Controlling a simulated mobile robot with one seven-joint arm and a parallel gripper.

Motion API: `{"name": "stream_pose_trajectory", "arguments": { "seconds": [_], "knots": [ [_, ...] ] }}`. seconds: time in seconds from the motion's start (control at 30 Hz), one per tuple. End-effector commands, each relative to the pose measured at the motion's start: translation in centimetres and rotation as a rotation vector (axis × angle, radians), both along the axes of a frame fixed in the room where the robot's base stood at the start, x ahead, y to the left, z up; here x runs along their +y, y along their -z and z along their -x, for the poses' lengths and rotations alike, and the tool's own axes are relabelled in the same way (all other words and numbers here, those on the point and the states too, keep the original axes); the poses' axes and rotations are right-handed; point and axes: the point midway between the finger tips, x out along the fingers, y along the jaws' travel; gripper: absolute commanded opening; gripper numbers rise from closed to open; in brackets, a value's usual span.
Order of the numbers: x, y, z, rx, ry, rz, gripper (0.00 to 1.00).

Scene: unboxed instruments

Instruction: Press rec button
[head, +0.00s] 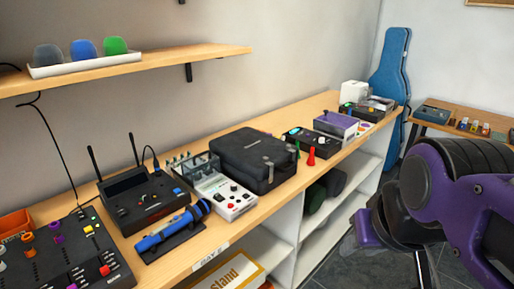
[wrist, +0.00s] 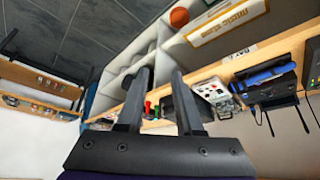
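No button with a readable "rec" label shows. Several devices with controls stand on the wooden bench (head: 215,233) in the head view. A black panel with coloured knobs (head: 62,258) is at the far left, with a red key near its front. Beside it is a black unit with two antennas (head: 140,200). A white unit with knobs (head: 226,196) stands to its right; it also shows in the wrist view (wrist: 212,92). My gripper (wrist: 160,78) is open and empty, its two dark fingers apart. In the head view my purple arm is at the right, away from the bench.
A blue microphone (head: 172,229) lies in front of the antenna unit. A black case (head: 253,157) and red peg (head: 311,157) stand farther along. A shelf (head: 130,69) overhangs the bench. A blue instrument case (head: 390,72) stands behind. The floor before the bench is clear.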

Motion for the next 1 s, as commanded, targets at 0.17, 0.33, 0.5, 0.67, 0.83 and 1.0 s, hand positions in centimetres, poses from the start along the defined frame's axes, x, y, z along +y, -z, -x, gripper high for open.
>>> {"name": "stream_pose_trajectory", "arguments": {
  "seconds": [0.17, 0.33, 0.5, 0.67, 0.83, 1.0],
  "knots": [
    [0.0, 0.0, 0.0, 0.0, 0.0, 0.0, 0.01],
    [0.0, 0.0, 0.0, 0.0, 0.0, 0.0, 0.0],
    [0.0, 0.0, 0.0, 0.0, 0.0, 0.0, 0.0],
    [0.0, 0.0, 0.0, 0.0, 0.0, 0.0, 0.0],
    [0.0, 0.0, 0.0, 0.0, 0.0, 0.0, 0.0],
    [0.0, 0.0, 0.0, 0.0, 0.0, 0.0, 0.0]
  ]
}}
